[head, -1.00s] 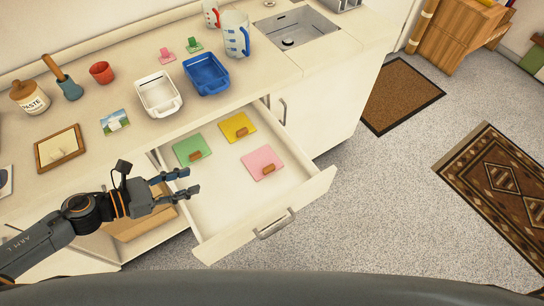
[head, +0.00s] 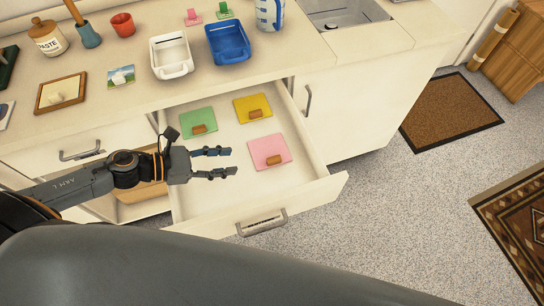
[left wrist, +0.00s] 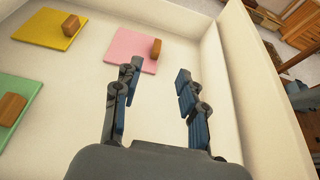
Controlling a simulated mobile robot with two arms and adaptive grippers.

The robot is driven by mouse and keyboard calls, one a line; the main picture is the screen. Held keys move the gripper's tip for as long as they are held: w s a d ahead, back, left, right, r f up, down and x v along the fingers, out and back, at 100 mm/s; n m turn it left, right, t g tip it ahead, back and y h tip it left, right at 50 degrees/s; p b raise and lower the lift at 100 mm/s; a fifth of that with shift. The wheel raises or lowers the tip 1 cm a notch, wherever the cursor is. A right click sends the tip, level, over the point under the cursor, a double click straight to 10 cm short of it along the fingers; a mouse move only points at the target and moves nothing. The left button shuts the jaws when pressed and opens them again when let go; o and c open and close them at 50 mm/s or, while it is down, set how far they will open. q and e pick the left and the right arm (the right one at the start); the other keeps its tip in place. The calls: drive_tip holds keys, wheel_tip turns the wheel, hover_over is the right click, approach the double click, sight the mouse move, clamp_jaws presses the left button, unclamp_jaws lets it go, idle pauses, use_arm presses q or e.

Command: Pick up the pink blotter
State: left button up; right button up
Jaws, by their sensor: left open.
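The pink blotter (head: 269,149) is a flat pink square with a brown wooden handle, lying in the open drawer (head: 315,192) toward its right side. It also shows in the left wrist view (left wrist: 128,46), ahead of the fingers, with its handle (left wrist: 156,48) on its right side. My left gripper (head: 232,162) is open and empty, over the drawer to the left of the pink blotter and apart from it. In the left wrist view its two fingers (left wrist: 155,85) are spread, with bare drawer floor between them. My right gripper is not in view.
A green blotter (head: 198,118) and a yellow blotter (head: 253,104) lie in the same drawer. The drawer's walls stand around them. On the counter above are a white bin (head: 171,55), a blue bin (head: 228,42) and a framed print (head: 61,91).

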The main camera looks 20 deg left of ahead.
use_arm(q)
drive_tip(key=shift+w+d+f, duration=0.25)
drive_tip(key=shift+f, duration=0.2)
drive_tip(key=p, duration=0.2)
approach(273, 158)
drive_tip(key=x, duration=0.3)
drive_tip(key=shift+d+r, duration=0.1)
drive_tip(key=shift+d, duration=0.25)
drive_tip(key=p+x, duration=0.1)
drive_tip(key=x, duration=0.4)
drive_tip(key=shift+w, duration=0.15)
drive_tip(key=shift+w+d+f, duration=0.2)
drive_tip(key=shift+d+f, duration=0.1)
drive_tip(key=shift+f, duration=0.1)
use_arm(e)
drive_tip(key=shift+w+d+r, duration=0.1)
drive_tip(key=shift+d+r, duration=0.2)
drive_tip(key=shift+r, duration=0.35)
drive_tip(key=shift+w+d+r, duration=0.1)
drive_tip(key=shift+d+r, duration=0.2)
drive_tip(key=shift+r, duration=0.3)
use_arm(q)
drive_tip(key=shift+c, duration=0.6)
clamp_jaws()
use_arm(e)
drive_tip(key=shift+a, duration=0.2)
